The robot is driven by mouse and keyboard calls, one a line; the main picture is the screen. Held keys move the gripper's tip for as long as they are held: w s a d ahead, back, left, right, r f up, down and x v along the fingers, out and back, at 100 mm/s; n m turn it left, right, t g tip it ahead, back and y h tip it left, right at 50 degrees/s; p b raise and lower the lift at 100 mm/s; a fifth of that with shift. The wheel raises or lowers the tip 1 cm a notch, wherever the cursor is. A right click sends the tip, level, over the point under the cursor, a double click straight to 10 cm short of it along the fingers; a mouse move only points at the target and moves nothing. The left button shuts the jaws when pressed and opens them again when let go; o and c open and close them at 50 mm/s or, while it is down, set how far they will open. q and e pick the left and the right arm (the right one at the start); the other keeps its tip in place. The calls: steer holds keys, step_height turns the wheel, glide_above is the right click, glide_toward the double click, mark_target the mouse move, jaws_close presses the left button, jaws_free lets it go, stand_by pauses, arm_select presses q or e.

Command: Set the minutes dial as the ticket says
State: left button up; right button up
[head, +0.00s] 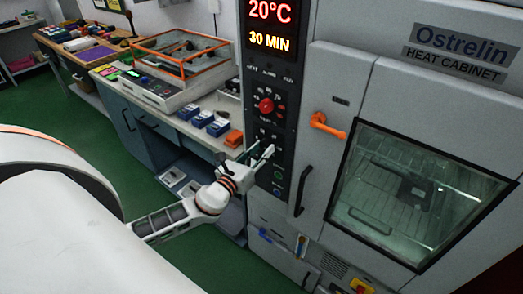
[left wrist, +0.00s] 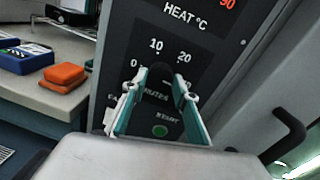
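The minutes dial (left wrist: 160,76) is a dark knob on the black panel in the left wrist view, with 0, 10 and 20 printed around it. Its pointer setting is hard to read. My left gripper (left wrist: 160,100) is open, one finger on each side of the dial's lower part; contact is not clear. In the head view the left gripper (head: 262,153) is at the control panel (head: 255,85) and largely hides the dial. The cabinet display (head: 270,25) reads 20°C and 30 MIN. No readable ticket shows. My right gripper is not in view.
A red knob (head: 266,105) is above the gripper. A green START button (left wrist: 160,131) is below the dial. An orange door handle (head: 326,125) and a dark handle (head: 303,190) stick out to the right. Blue boxes (head: 203,118) and an orange block (head: 234,139) lie on the left bench.

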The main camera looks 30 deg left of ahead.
arm_select(q)
steer(key=o, duration=0.3)
steer(key=s, duration=1.2)
stand_by(0.4)
